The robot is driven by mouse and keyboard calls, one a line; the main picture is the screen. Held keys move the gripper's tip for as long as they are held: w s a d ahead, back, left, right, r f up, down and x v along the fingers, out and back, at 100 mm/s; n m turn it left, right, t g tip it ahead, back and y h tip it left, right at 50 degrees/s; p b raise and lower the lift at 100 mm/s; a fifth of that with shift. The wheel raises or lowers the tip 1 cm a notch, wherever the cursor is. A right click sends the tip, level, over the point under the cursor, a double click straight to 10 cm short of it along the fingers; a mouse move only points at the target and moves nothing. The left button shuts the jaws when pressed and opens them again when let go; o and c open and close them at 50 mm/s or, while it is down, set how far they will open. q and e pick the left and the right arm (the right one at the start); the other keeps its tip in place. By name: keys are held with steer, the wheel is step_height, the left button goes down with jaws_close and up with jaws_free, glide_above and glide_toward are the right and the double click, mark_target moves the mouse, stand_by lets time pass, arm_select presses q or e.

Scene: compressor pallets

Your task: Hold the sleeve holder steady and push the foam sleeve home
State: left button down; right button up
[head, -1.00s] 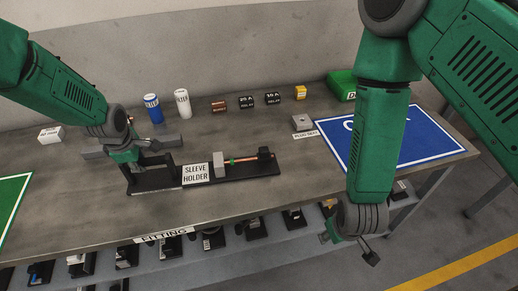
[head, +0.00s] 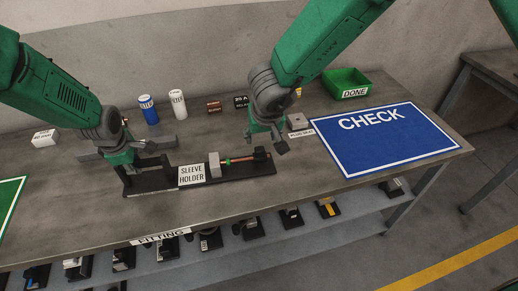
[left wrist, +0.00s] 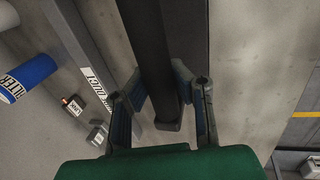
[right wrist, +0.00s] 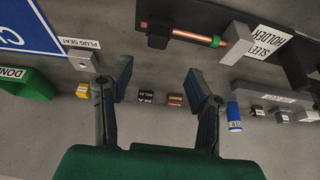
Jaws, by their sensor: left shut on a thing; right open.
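The black sleeve holder (head: 238,174) lies along the front of the bench, with its label (head: 191,175) facing me. A copper rod (head: 241,159) runs along it from a grey block (head: 214,166) and carries a green ring. A black block at the rod's right end, perhaps the foam sleeve (head: 261,155), also shows in the right wrist view (right wrist: 158,37). My left gripper (head: 128,164) is shut on the holder's dark upright bar (left wrist: 150,50) at the left end. My right gripper (head: 267,143) is open and empty, pointing down just behind the black block.
Behind stand a blue bottle (head: 148,108), a white bottle (head: 178,104) and small labelled parts. The plug seat (head: 298,122) is right of my right gripper. A blue CHECK mat (head: 385,145) and green DONE bin (head: 347,84) lie right. Bare bench lies in front of the holder.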

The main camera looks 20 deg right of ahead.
mark_target(259, 149)
steer(key=x, duration=1)
steer(key=shift+s, duration=0.1)
